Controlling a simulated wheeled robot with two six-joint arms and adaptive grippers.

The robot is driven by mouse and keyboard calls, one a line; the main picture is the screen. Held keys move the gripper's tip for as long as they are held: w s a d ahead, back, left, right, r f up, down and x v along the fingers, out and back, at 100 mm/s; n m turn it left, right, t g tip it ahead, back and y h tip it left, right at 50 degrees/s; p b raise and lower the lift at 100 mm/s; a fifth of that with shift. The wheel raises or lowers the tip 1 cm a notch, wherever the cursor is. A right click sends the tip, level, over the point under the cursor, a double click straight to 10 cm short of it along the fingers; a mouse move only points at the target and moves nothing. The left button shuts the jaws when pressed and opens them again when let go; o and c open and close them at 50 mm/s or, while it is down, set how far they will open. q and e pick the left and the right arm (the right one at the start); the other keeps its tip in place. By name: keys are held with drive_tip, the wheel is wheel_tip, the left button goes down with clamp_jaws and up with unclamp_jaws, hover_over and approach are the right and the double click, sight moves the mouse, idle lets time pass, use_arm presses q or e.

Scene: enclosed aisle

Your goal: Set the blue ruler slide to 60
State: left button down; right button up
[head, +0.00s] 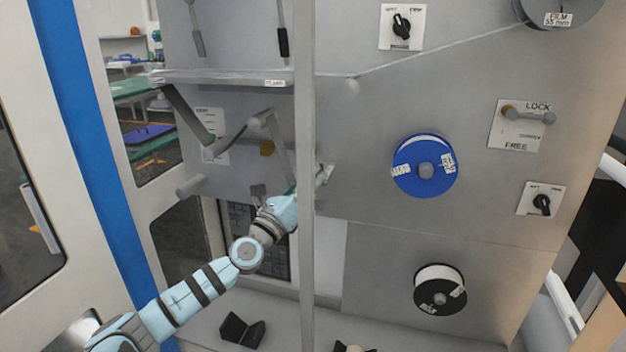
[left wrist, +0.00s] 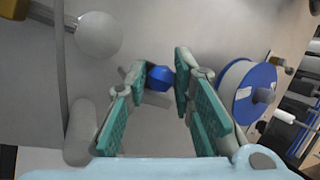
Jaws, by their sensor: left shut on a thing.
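The blue ruler slide (left wrist: 160,78) shows in the left wrist view as a small dark-blue block with a pale bar behind it. My left gripper (left wrist: 159,74) is shut on it, with one green-padded finger on each side. In the head view my left gripper (head: 314,180) reaches behind the upright post, which hides most of the fingers and the slide. The ruler's scale and the slide's reading cannot be made out. My right gripper is not in view.
The grey upright post (head: 307,120) stands in front of the panel, close to my left wrist. A blue spool (head: 408,180) is right of the gripper, a black spool (head: 440,299) lower down. A round pale knob (left wrist: 99,36) lies left of the fingers in the wrist view.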

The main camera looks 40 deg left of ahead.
use_arm(q)
drive_tip(key=c, duration=1.7)
unclamp_jaws()
drive_tip(key=shift+d+f, duration=0.15)
drive_tip(key=shift+o, duration=1.4)
drive_tip(key=shift+w+d, duration=0.15)
drive_tip(key=shift+w, duration=0.1)
drive_tip(key=v, duration=1.2)
